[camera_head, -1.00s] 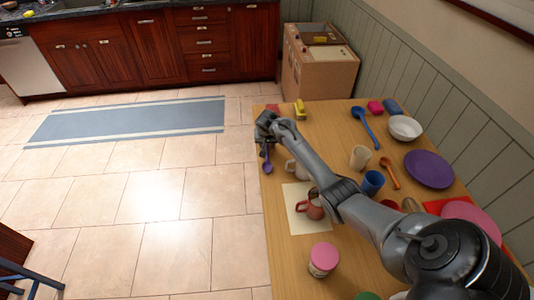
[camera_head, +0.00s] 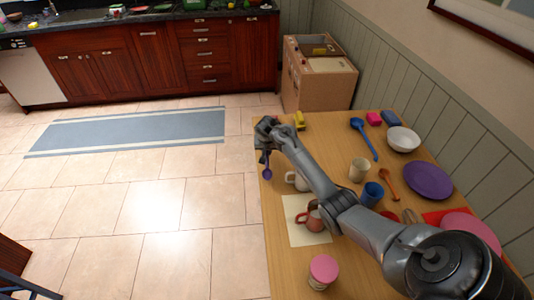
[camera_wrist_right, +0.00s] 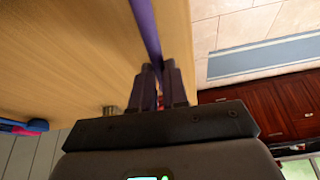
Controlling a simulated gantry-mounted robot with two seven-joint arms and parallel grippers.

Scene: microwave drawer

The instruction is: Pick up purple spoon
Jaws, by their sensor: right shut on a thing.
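The purple spoon (camera_head: 266,172) is at the left edge of the wooden table in the head view, its bowl end hanging below my right gripper (camera_head: 266,127). In the right wrist view its purple handle (camera_wrist_right: 146,28) runs down between the two dark fingers of my right gripper (camera_wrist_right: 158,80), which are shut on it. I cannot tell from these frames how far the spoon is off the table. My left gripper is not in view.
On the wooden table (camera_head: 290,262) are a white mug (camera_head: 297,181), a reddish mug (camera_head: 310,217), a pink-lidded jar (camera_head: 323,272), a blue spoon (camera_head: 364,138), a blue cup (camera_head: 372,194), a purple plate (camera_head: 428,181) and a white bowl (camera_head: 403,139). Open floor lies left of the table.

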